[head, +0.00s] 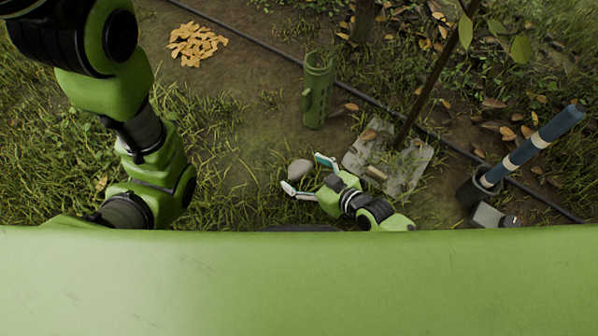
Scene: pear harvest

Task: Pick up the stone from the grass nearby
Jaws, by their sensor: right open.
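A pale grey, rounded stone (300,170) lies on the ground at the edge of the grass, near the middle of the head view. My right gripper (305,174) is open, with one finger on the far side near the stone and the other on the near side. The stone sits at the opening between the fingertips; I cannot tell whether either finger touches it. My left arm comes down the left side of the view, and its gripper is not visible.
A green tube (318,92) stands behind the stone. A flat grey slab (397,160) lies at a thin trunk's foot. A dark hose (262,43) crosses the ground. A blue-and-white banded pole (533,146) leans at right. Orange chips (196,44) lie at upper left.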

